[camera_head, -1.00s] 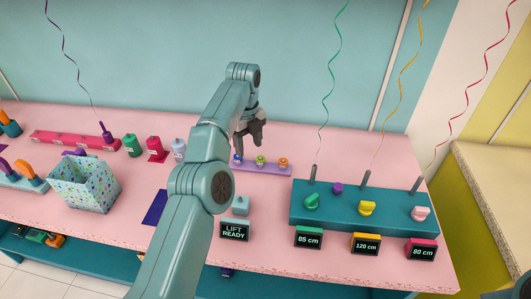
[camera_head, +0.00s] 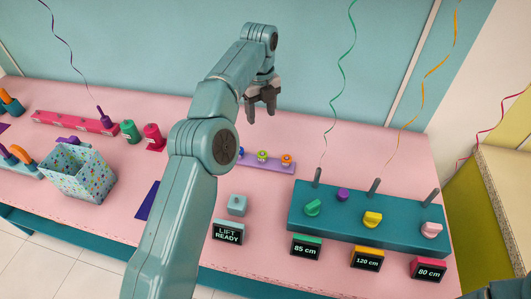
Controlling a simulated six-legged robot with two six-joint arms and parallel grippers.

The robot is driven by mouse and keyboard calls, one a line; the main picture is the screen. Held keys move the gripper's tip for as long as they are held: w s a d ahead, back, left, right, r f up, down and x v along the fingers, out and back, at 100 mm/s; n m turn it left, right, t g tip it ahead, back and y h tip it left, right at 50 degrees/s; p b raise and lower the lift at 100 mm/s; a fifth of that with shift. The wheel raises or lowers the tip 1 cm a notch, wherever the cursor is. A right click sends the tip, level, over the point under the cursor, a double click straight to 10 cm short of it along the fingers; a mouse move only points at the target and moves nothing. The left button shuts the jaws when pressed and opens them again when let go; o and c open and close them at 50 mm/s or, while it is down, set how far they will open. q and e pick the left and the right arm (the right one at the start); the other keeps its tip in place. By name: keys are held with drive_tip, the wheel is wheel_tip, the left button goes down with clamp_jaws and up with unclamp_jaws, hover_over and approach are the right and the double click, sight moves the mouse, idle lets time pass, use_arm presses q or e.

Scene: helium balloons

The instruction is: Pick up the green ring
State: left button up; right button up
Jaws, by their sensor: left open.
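A small green ring (camera_head: 263,156) sits on the lilac strip (camera_head: 262,166) near the middle of the pink table, between a blue ring (camera_head: 241,153) and an orange ring (camera_head: 287,160). My left gripper (camera_head: 261,112) is open and empty, fingers pointing down. In the picture it is above and beyond the strip, apart from the green ring. My right gripper is not in view.
A teal block (camera_head: 365,215) with posts and coloured knobs stands at the right. A patterned box (camera_head: 80,172) stands at the left. A magenta bar (camera_head: 75,122) and spools line the back left. Ribbons hang above. The pink table right of my gripper is clear.

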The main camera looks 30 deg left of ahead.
use_arm(q)
wheel_tip(320, 180, down, 3)
drive_tip(key=s+b, duration=0.1)
drive_tip(key=b, duration=0.2)
hover_over(261, 153)
wheel_tip(261, 153, down, 5)
wheel_tip(261, 153, down, 2)
drive_tip(key=shift+s+f, duration=0.1)
drive_tip(key=shift+s, duration=0.05)
drive_tip(key=shift+s+f, duration=0.1)
drive_tip(key=shift+s, duration=0.25)
drive_tip(key=f, duration=0.5)
drive_tip(key=shift+w+f+p, duration=0.2)
drive_tip(key=shift+w+p, duration=0.2)
drive_tip(key=shift+s+f, duration=0.15)
drive_tip(key=shift+s, duration=0.05)
drive_tip(key=shift+w+d+f, duration=0.1)
drive_tip(key=shift+w+f, duration=0.05)
drive_tip(key=shift+w, duration=0.2)
drive_tip(key=c, duration=0.8)
drive_tip(key=shift+s, duration=0.2)
drive_tip(key=shift+c, duration=1)
drive_tip(key=shift+w, duration=0.1)
